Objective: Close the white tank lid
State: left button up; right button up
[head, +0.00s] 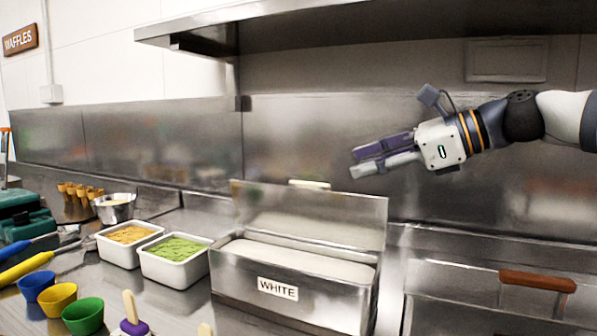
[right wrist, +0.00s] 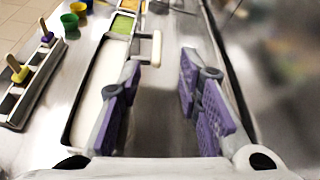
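The steel tank labelled WHITE (head: 225,283) stands on the counter, filled with white mix (head: 300,262). Its lid (head: 320,222) stands open, nearly upright along the tank's back edge. A pale handle (head: 310,184) shows at the lid's top edge and in the right wrist view (right wrist: 156,48). My right gripper (head: 355,163) is above and to the right of the lid, pointing left, apart from it. In the right wrist view its purple-padded fingers (right wrist: 160,100) are spread with nothing between them; the handle lies beyond the tips. My left gripper is not in view.
Tubs of orange (head: 130,234) and green (head: 178,248) topping stand left of the tank. Coloured cups (head: 58,299) are at the front left. Another lid with a brown handle (head: 538,281) is at the right. A steel wall rises behind, with a hood (head: 300,22) above.

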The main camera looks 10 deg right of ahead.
aim_at(315, 183)
jog(key=shift+m, duration=0.5)
jog(key=x, duration=0.3)
jog(key=b+x, duration=0.1)
jog(key=x, duration=0.2)
jog(key=b+x, duration=0.1)
jog(key=x, duration=0.3)
jog(key=shift+s+f, duration=0.15)
jog(key=shift+f, duration=0.1)
jog(key=shift+w+a, duration=0.35)
jog(key=shift+a, duration=0.2)
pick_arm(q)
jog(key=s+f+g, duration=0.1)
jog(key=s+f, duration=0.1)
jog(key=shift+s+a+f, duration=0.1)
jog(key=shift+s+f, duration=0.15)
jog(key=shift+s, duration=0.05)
pick_arm(e)
jog(key=shift+r, duration=0.1)
grip_shut()
